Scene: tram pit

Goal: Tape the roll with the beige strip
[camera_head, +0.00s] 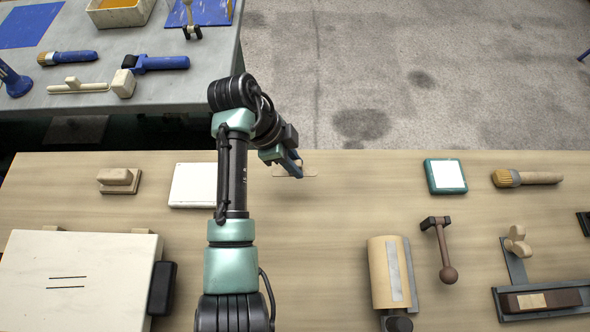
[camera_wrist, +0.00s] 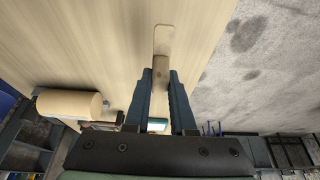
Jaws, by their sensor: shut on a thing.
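The beige strip (camera_head: 308,174) is a thin flat piece with rounded ends, near the far edge of the wooden table. My gripper (camera_head: 292,166) is shut on it. In the wrist view, the strip (camera_wrist: 163,42) sticks out beyond the fingertips of my gripper (camera_wrist: 161,76), and its near part is between the blue fingers. The roll (camera_head: 382,275) is a tan cylinder at the front right of my gripper, well apart from the strip. A light grey flat band shows along its right side. The roll also shows in the wrist view (camera_wrist: 68,104) at the left.
A teal box with a white top (camera_head: 445,175), a brush (camera_head: 528,178) and a ball-ended lever (camera_head: 443,250) lie to the right. A white board (camera_head: 85,300) and a wooden block (camera_head: 119,181) are left. The table's middle is clear.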

